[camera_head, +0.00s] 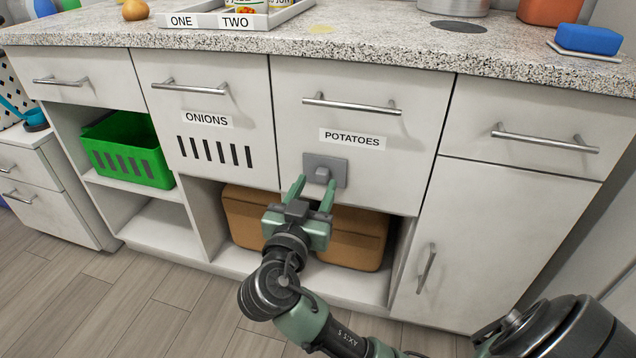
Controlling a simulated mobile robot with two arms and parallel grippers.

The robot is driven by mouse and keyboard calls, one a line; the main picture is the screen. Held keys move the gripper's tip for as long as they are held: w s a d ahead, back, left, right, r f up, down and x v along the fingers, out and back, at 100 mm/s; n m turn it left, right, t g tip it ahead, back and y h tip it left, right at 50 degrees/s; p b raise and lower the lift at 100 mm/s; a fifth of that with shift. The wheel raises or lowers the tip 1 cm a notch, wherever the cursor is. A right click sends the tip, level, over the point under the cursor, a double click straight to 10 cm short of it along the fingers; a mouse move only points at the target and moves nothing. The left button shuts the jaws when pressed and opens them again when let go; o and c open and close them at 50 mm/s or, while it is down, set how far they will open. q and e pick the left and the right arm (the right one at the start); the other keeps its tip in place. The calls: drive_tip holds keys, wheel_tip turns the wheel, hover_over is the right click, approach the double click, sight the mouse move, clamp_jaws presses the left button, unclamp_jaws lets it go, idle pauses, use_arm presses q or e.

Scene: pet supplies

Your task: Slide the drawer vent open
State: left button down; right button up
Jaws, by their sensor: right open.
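The drawer labelled POTATOES (422,182) is the wide white front right of the ONIONS drawer. It carries a grey vent plate (340,173) with a small raised knob (322,175), below its label; no slots show on this front. My right gripper (313,186) points up at the vent. Its two green fingers are open, one on each side of and just below the knob; I cannot tell whether they touch it. The ONIONS drawer (160,115) shows a row of dark vent slots (214,152). My left gripper is not in view.
Steel bar handles, such as the POTATOES drawer's (352,104), stick out from the fronts. A brown box (352,222) sits on the open shelf below, behind my gripper. A green basket (128,150) stands at left. The speckled counter (390,45) overhangs the drawers.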

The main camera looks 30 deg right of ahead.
sight(321, 175)
drive_tip(key=shift+b+x, duration=0.3)
drive_tip(key=shift+x, duration=1.7)
clamp_jaws()
drive_tip(key=shift+f, duration=0.1)
